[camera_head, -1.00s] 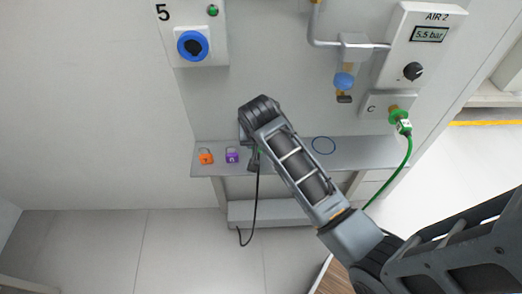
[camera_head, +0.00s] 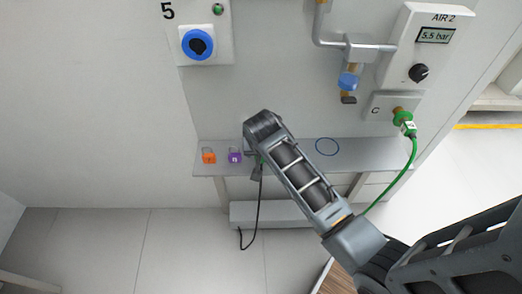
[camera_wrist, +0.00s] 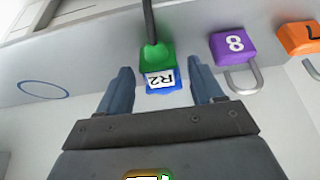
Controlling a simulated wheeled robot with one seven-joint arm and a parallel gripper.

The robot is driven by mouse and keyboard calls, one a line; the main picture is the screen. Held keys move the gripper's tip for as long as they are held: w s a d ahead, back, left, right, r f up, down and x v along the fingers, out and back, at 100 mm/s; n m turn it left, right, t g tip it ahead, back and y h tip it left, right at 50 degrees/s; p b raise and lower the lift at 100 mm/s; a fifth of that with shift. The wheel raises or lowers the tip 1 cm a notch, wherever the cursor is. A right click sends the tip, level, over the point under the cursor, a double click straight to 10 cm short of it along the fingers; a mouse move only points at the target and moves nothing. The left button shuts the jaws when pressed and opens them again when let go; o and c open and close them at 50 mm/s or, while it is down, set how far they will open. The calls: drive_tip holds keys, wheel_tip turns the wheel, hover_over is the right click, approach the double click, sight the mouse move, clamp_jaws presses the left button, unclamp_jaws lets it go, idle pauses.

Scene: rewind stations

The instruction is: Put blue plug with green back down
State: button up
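The blue plug with green (camera_wrist: 160,80) is in the wrist view, with an R2 label facing me and a dark cable leading away from its green end. It appears to be at the grey shelf (camera_head: 290,150); whether it rests fully on it I cannot tell. My gripper (camera_wrist: 165,76) is open, with one finger on each side of the plug and small gaps showing. The plug's black cable (camera_head: 260,205) hangs below the shelf to the floor.
A purple padlock (camera_head: 235,158) and an orange padlock (camera_head: 209,158) are on the shelf, left of my gripper. A blue ring marking (camera_head: 327,147) lies on the shelf to the right. A green plug (camera_head: 406,120) with a green hose is at panel C. A blue socket (camera_head: 197,43) is on the wall.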

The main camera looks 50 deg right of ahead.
drive_tip(key=shift+r, duration=0.1)
drive_tip(key=shift+a+r, duration=0.1)
drive_tip(key=shift+r, duration=0.2)
drive_tip(key=p+v, duration=0.1)
drive_tip(key=v, duration=1)
drive_tip(key=shift+s+r, duration=0.2)
drive_tip(key=shift+f, duration=0.1)
